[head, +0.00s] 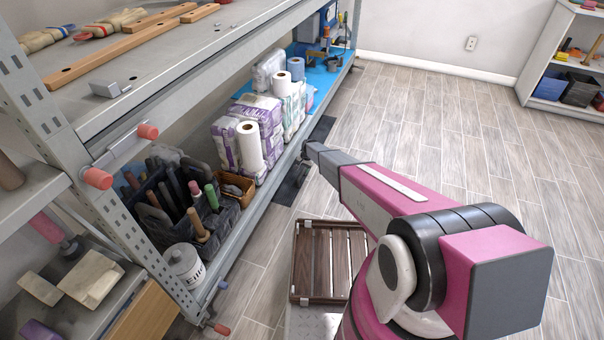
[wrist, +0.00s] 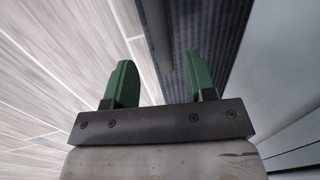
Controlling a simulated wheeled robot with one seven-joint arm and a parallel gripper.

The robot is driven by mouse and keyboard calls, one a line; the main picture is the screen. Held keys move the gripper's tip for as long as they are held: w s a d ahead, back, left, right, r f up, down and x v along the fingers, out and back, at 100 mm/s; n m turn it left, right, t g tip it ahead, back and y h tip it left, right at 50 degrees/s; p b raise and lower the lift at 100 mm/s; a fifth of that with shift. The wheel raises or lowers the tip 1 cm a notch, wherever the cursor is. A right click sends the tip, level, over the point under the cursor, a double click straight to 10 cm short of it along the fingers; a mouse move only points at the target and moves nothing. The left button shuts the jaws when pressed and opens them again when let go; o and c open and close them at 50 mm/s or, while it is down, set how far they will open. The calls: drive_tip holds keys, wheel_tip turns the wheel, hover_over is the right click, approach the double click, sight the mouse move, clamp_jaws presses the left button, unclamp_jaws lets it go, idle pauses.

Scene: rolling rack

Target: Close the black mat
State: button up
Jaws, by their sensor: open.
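The black mat (head: 287,190) lies on the floor along the front of the metal rack in the head view. My arm's end covers its middle, and another part shows farther back. In the wrist view the mat's dark textured surface (wrist: 222,38) runs behind the right finger, with a smooth grey-brown strip along its left side. My gripper (wrist: 160,82) is open, its two green fingers apart, with the strip showing in the gap between them. I cannot tell whether either finger touches it. In the head view the fingers are too small to make out.
A slatted wooden piece (head: 330,262) is near my base. The plank floor (head: 440,130) to the right is clear.

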drive_tip(key=shift+s+d+r, duration=0.1)
drive_tip(key=shift+d+r, duration=0.1)
drive_tip(key=shift+r, duration=1)
drive_tip(key=shift+s+d+r, duration=0.1)
drive_tip(key=shift+d+r, duration=0.05)
drive_tip(key=shift+r, duration=1)
drive_tip(key=s+d+r+n, duration=0.1)
drive_tip(key=s+d+r, duration=0.7)
drive_tip(key=s+r, duration=0.5)
drive_tip(key=s+d+r+n+h, duration=0.1)
drive_tip(key=s+d+r, duration=0.7)
drive_tip(key=s+r, duration=0.5)
drive_tip(key=s+d+r+n+h, duration=0.1)
drive_tip(key=s+d+r, duration=0.7)
drive_tip(key=s+r, duration=0.6)
drive_tip(key=s, duration=0.4)
drive_tip(key=shift+s+n+g, duration=0.25)
drive_tip(key=shift+n+g, duration=0.05)
drive_tip(key=shift+d+r, duration=0.1)
